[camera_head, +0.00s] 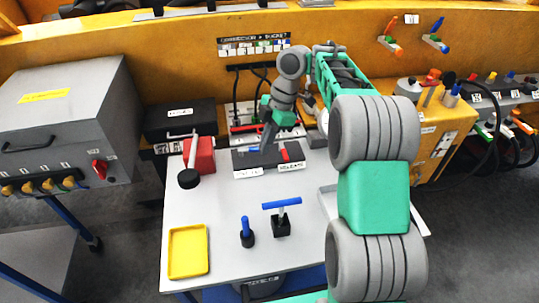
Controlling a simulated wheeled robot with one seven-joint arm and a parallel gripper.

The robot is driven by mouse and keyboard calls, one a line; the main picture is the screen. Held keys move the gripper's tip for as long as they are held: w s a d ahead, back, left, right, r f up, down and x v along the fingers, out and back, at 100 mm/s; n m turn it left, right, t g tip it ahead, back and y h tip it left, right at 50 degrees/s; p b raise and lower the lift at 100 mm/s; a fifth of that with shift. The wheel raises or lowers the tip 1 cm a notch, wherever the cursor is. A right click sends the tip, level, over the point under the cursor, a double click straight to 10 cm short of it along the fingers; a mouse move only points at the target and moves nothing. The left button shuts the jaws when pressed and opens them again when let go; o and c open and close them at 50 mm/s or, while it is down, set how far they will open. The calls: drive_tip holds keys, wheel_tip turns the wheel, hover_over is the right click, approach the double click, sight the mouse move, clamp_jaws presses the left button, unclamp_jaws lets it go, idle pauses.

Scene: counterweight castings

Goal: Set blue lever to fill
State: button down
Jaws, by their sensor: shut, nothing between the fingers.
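Several blue handles are in view, and I cannot tell which one is the task's lever; no "fill" label is legible. A blue T-handle (281,204) stands on a black base on the white table. A short blue upright lever (246,228) stands to its left. A small blue-tipped lever (437,25) is on the yellow back wall at the upper right.
A yellow tray (188,252) lies at the table's front left. A red block with a grey lever (199,154) stands at the back left. A grey cabinet (65,115) is farther left. A yellow box (440,130) with knobs stands right.

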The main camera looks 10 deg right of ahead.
drive_tip(key=shift+s+d+r, duration=0.1)
drive_tip(key=shift+s+r, duration=0.15)
drive_tip(key=shift+s, duration=0.35)
drive_tip(key=shift+s+d+r, duration=0.1)
drive_tip(key=shift+s+r, duration=0.15)
drive_tip(key=shift+s, duration=0.35)
drive_tip(key=shift+s+r, duration=0.25)
drive_tip(key=shift+s, duration=0.35)
drive_tip(key=s+a+r+m+t, duration=0.2)
drive_tip(key=s+a+r+m, duration=0.1)
drive_tip(key=s+m, duration=0.55)
drive_tip(key=s+d+f+m+t+h, duration=0.3)
drive_tip(key=s+d+m, duration=0.4)
drive_tip(key=m, duration=0.5)
drive_tip(key=shift+s+d+f+h, duration=0.3)
drive_tip(key=shift+s+d+f, duration=0.1)
drive_tip(key=shift+s+f, duration=0.3)
